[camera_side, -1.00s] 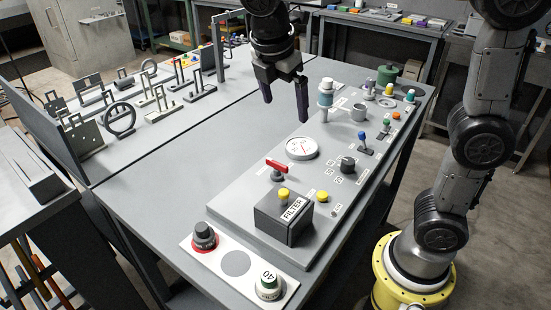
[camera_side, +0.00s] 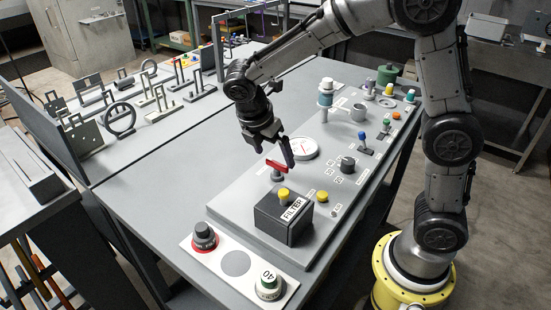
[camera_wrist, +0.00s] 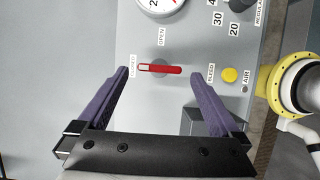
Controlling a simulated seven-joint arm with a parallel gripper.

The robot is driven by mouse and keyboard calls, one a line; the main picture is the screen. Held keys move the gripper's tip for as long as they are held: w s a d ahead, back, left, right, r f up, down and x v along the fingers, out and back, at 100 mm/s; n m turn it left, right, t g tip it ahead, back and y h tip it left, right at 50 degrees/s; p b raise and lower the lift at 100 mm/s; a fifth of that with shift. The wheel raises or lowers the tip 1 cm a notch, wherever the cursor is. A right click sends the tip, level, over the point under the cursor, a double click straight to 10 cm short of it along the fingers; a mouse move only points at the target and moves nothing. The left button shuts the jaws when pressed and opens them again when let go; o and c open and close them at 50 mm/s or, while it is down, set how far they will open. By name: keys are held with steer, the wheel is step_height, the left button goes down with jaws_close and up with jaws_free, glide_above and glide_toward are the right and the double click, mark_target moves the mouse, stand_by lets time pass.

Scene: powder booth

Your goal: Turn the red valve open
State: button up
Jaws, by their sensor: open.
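The red valve (camera_side: 276,165) is a red bar handle on a short grey stem, standing on the raised grey panel behind the FILTER box. In the wrist view the red handle (camera_wrist: 160,69) lies crosswise, its left end by the CLOSED label (camera_wrist: 133,66); the OPEN label (camera_wrist: 161,37) is above it. My gripper (camera_side: 278,152) is above and close to the valve. In the wrist view my gripper (camera_wrist: 159,74) is open, its purple fingers left and right of the handle with gaps on both sides. I cannot tell whether the fingertips are down at handle height.
The dark FILTER box (camera_side: 284,215) with a yellow knob stands just in front of the valve. A round gauge (camera_side: 304,148) is close behind it. A black selector knob (camera_side: 347,165) and a yellow button (camera_side: 322,196) are to the right. The table left of the panel is clear.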

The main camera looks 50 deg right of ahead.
mark_target(277, 162)
steer(key=shift+x, duration=1.5)
steer(key=c, duration=1.2)
